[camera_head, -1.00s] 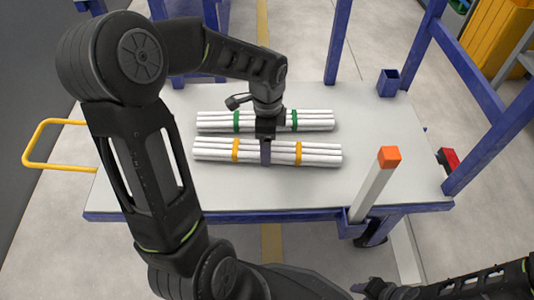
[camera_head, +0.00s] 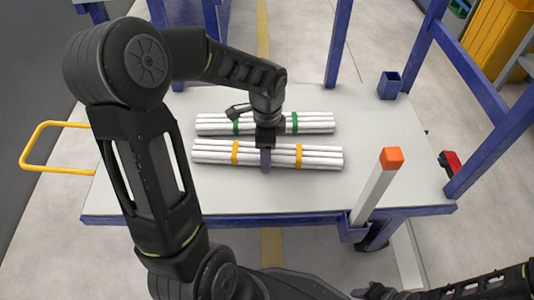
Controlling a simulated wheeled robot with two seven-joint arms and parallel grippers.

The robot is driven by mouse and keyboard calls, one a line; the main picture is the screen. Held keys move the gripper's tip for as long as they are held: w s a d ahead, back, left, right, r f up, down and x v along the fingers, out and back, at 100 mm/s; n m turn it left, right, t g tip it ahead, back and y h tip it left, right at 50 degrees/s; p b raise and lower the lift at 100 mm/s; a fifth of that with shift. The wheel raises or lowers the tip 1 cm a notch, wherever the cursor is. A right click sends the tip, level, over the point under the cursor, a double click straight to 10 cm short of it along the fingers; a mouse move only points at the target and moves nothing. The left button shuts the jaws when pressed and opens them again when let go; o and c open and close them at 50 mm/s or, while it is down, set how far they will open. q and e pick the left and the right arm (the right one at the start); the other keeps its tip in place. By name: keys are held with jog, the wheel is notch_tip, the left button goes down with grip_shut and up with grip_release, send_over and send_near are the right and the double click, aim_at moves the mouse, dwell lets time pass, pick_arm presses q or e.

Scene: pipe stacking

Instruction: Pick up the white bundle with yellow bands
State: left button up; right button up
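The white bundle with yellow bands (camera_head: 208,152) lies crosswise on the grey table (camera_head: 300,195), with its two yellow bands towards the middle. My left gripper (camera_head: 266,160) reaches down from above at the bundle's middle, between the bands. One dark finger shows against the near side of the bundle. The other finger is hidden behind the gripper, so I cannot tell whether the fingers touch or grip the pipes. The bundle rests flat. My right gripper is out of view; only part of my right arm shows at bottom right.
A white bundle with green bands (camera_head: 318,122) lies just behind. A post with an orange cap (camera_head: 392,159) rises at the table's front right corner. A blue socket (camera_head: 389,84) stands at back right. A yellow handle (camera_head: 50,124) sticks out left. The table is clear on both sides.

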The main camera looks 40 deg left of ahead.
pick_arm(q)
grip_shut()
dwell(0.5)
notch_tip(320, 180, up, 10)
jog(key=p, duration=0.4)
dwell(0.8)
